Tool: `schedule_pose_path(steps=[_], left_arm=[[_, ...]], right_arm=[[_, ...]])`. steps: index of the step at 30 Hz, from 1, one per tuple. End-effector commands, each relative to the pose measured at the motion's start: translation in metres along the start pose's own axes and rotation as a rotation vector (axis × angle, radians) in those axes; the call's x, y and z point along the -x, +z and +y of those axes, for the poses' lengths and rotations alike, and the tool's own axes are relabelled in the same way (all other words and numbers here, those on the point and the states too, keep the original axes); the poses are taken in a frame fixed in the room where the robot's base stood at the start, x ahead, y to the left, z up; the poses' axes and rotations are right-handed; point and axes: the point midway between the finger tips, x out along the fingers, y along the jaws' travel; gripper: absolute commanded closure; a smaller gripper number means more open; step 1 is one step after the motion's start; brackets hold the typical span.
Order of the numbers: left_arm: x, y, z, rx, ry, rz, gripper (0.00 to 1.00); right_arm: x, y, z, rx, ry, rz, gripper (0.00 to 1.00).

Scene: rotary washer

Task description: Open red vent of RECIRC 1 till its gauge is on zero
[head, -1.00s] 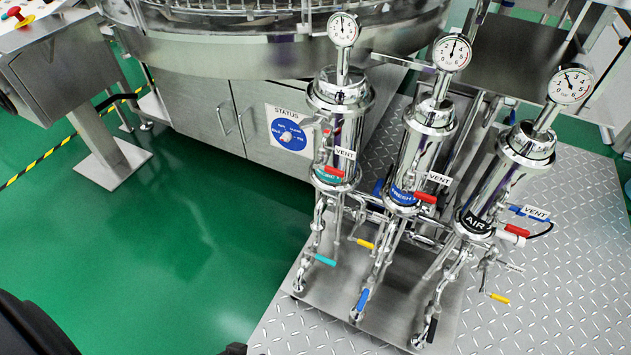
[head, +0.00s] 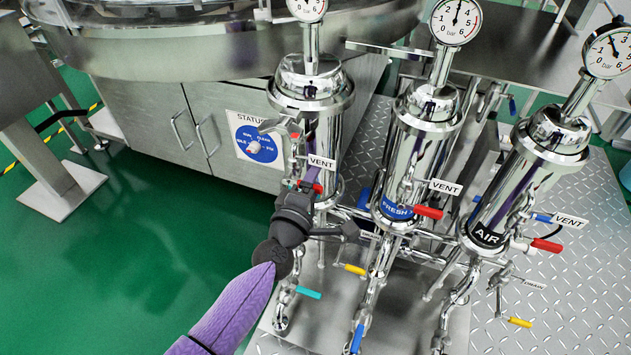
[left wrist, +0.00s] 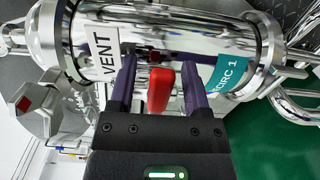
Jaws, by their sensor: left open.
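The RECIRC 1 filter housing (head: 316,95) is the leftmost of three steel housings. Its teal label (left wrist: 228,68) reads "…CIRC 1" in the left wrist view. Its red vent handle (left wrist: 160,88) lies between my left gripper's two fingers, with gaps on both sides; it also shows beneath the VENT tag in the head view (head: 317,188). My left gripper (head: 305,187) is open around the handle, and its fingers also show in the left wrist view (left wrist: 162,85). The RECIRC 1 gauge (head: 307,8) is cut off by the top edge, so its reading cannot be told. My right gripper is out of view.
The FRESH housing (head: 412,165) and AIR housing (head: 530,180) stand to the right with their own red vent handles. Below RECIRC 1 is a teal valve handle (head: 308,293), with a yellow one (head: 355,269) beside it. Green floor is open at the left.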

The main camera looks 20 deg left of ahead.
Motion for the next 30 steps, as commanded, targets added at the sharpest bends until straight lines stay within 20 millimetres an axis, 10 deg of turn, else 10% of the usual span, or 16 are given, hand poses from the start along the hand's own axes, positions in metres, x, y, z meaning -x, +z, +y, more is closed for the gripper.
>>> schedule_pose_path(steps=[10, 19, 30], left_arm=[[-0.0071, 0.0004, 0.0003, -0.001, -0.001, -0.001, 0.38], [-0.0068, 0.0003, 0.0000, -0.001, -0.001, -0.001, 1.00], [-0.0067, 0.0003, -0.0003, -0.001, -0.002, -0.001, 1.00]], right_arm=[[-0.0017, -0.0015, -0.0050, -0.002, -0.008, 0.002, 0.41], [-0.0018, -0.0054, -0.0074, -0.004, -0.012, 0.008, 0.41], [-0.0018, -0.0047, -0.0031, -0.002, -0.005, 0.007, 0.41]])
